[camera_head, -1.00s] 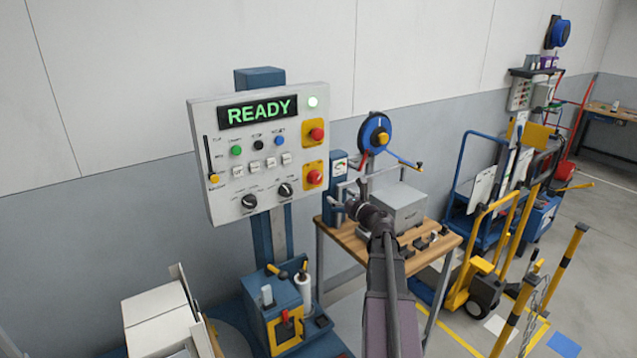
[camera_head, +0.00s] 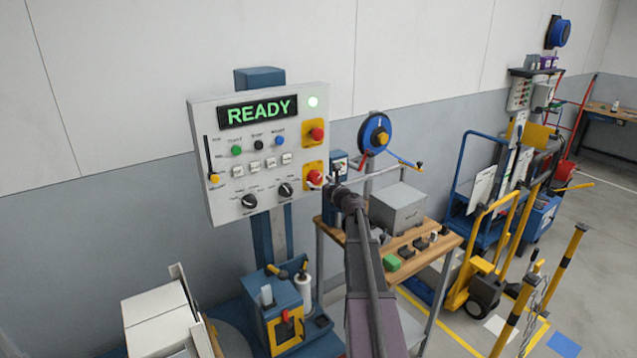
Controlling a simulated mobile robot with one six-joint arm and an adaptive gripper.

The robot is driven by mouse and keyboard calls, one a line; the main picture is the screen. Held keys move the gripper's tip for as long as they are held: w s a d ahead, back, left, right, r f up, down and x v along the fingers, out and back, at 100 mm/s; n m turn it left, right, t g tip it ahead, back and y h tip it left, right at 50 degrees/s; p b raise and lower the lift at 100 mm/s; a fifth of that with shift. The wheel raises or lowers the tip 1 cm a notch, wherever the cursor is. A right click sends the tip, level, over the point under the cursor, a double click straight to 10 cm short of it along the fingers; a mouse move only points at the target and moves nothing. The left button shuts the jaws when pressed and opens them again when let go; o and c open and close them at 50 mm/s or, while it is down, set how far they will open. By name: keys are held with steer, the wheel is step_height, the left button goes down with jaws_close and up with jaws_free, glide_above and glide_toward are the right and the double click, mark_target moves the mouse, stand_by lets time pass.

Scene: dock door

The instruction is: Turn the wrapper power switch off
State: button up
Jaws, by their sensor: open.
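The wrapper control panel (camera_head: 221,203) is a light box on a blue column. Two red buttons on yellow plates, an upper one (camera_head: 317,133) and a lower one (camera_head: 314,177), are on the right side. My gripper (camera_head: 324,184) is open, close to the panel's lower right edge, near the lower red button. I cannot tell whether it touches.
A wooden bench (camera_head: 437,236) with a grey box (camera_head: 398,207) and a green block (camera_head: 391,263) stands right of the panel. A blue and yellow unit (camera_head: 281,321) and a white carton (camera_head: 160,318) are below. Yellow posts (camera_head: 567,253) and carts stand at the right.

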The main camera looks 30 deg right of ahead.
steer(key=c, duration=1.2)
steer(key=shift+n, duration=0.3)
steer(key=n, duration=0.4)
steer(key=shift+w+r, duration=0.1)
steer(key=n, duration=0.4)
steer(key=shift+d+n, duration=0.1)
steer(key=shift+n, duration=0.3)
steer(key=n, duration=0.8)
steer(key=shift+r, duration=0.1)
steer(key=shift+o, duration=0.2)
steer(key=shift+n, duration=0.4)
